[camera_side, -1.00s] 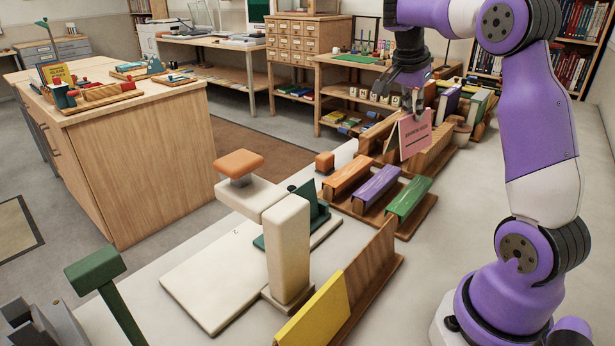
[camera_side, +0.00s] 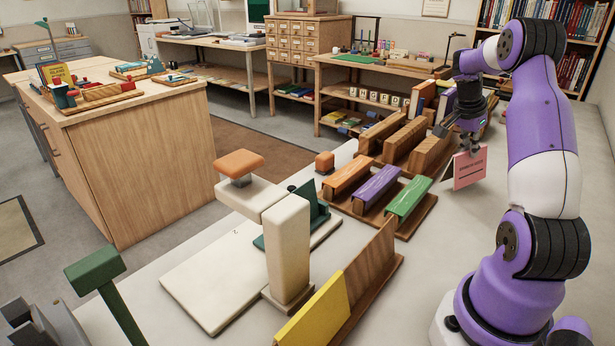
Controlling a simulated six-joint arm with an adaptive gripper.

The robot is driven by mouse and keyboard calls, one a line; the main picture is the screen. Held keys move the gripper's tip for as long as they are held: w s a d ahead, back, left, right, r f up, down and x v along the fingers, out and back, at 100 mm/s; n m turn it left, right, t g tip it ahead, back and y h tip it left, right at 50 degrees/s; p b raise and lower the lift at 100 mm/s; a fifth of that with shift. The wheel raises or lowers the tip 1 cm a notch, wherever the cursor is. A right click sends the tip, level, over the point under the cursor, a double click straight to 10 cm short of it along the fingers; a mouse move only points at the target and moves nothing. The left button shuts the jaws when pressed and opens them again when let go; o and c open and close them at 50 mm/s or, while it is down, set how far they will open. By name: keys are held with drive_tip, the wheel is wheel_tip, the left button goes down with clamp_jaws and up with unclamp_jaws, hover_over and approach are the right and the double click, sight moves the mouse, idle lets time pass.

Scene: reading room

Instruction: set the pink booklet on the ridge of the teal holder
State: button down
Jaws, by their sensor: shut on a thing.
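The pink booklet (camera_side: 469,168) hangs upright below my gripper (camera_side: 466,142), at the right of the side view. My gripper is shut on its upper edge and holds it above the white table, right of the rack of coloured ridges. A dark teal holder (camera_side: 318,208) with a sloped, peaked side stands on the white base plate, partly hidden behind the cream post. Its ridge is only partly visible and nothing can be seen lying on it. The booklet is well apart from it, farther back and to the right.
The cream post (camera_side: 288,250) carries an arm with an orange pad (camera_side: 239,163) beside the teal holder. A rack of orange, purple and green ridges (camera_side: 376,190) lies between holder and booklet. Wooden ridged blocks (camera_side: 408,140) stand behind. A yellow booklet (camera_side: 315,312) leans on wood in front.

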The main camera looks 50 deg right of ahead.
drive_tip(key=shift+f, duration=1.15)
drive_tip(key=shift+f, duration=0.1)
drive_tip(key=c, duration=0.9)
unclamp_jaws()
drive_tip(key=v, duration=1.2)
drive_tip(key=w+a+r+n+t, duration=0.1)
drive_tip(key=w+a+n+t, duration=0.1)
drive_tip(key=a+n, duration=0.2)
drive_tip(key=w+a+r+n+t, duration=0.1)
drive_tip(key=w+a+n, duration=0.2)
drive_tip(key=a, duration=0.8)
drive_tip(key=w+a+r+n+t, duration=0.1)
drive_tip(key=w+a+n+t, duration=0.1)
drive_tip(key=a+n, duration=0.5)
drive_tip(key=shift+w+a+t+y, duration=0.25)
drive_tip(key=shift+a+t+y, duration=0.05)
drive_tip(key=shift+y, duration=0.1)
drive_tip(key=shift+o, duration=1.1)
drive_tip(key=s+a+f+n+t+y, duration=0.1)
drive_tip(key=s+a+f+n, duration=0.1)
drive_tip(key=a+n, duration=0.2)
drive_tip(key=s+a+f+n+y, duration=0.2)
drive_tip(key=a+n, duration=0.2)
drive_tip(key=a, duration=0.5)
drive_tip(key=shift+s+a+n+t, duration=0.2)
drive_tip(key=shift+n+t, duration=0.1)
drive_tip(key=shift+t, duration=0.1)
